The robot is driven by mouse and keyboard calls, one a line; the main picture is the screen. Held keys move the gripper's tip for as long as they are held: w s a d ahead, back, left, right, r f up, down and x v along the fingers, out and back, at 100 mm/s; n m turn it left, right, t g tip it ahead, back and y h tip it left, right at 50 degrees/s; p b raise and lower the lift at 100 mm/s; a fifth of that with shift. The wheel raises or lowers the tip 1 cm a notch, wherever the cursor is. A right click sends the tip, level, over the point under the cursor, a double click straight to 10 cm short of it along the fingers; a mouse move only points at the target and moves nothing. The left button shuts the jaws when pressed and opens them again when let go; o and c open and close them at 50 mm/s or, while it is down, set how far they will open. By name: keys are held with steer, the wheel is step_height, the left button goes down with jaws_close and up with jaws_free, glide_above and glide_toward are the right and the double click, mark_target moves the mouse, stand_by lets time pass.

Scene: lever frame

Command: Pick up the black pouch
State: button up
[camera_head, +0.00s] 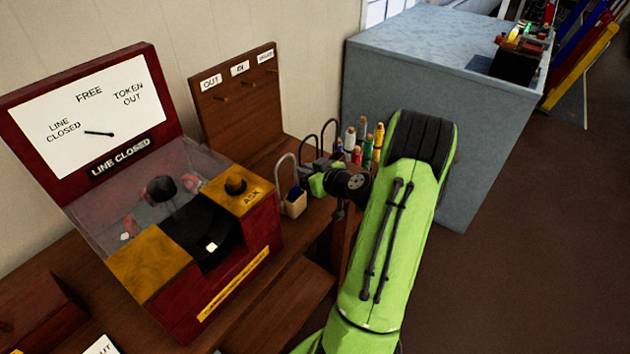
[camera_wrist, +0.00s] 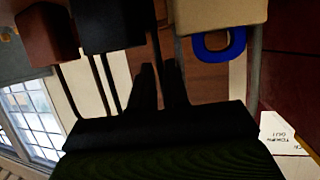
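The black pouch (camera_wrist: 105,28) shows upside down at the top of the wrist view, with thin upright handle stems. In the head view I cannot make it out behind my arm and gripper. My gripper (camera_wrist: 160,70) has two dark fingers pointing toward the pouches. One dark handle stem lines up with the narrow gap between the fingers. I cannot tell whether the fingers touch that stem. In the head view my gripper (camera_head: 318,172) is among the wire hoops on the wooden shelf.
A tan pouch (camera_head: 295,204) with a blue ring (camera_wrist: 220,44) inside stands close beside. A reddish-brown pouch (camera_wrist: 47,35) is on the other side. Several coloured bottles (camera_head: 367,142) stand behind my gripper. A red lever box (camera_head: 205,240) is to the left.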

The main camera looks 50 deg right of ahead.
steer(key=shift+w+f, duration=0.15)
steer(key=shift+w, duration=0.1)
steer(key=shift+s, duration=0.1)
steer(key=shift+c, duration=0.2)
jaws_close()
stand_by(0.9)
step_height(320, 180, up, 18)
steer(key=p, duration=0.3)
steer(key=shift+p, duration=0.3)
stand_by(0.4)
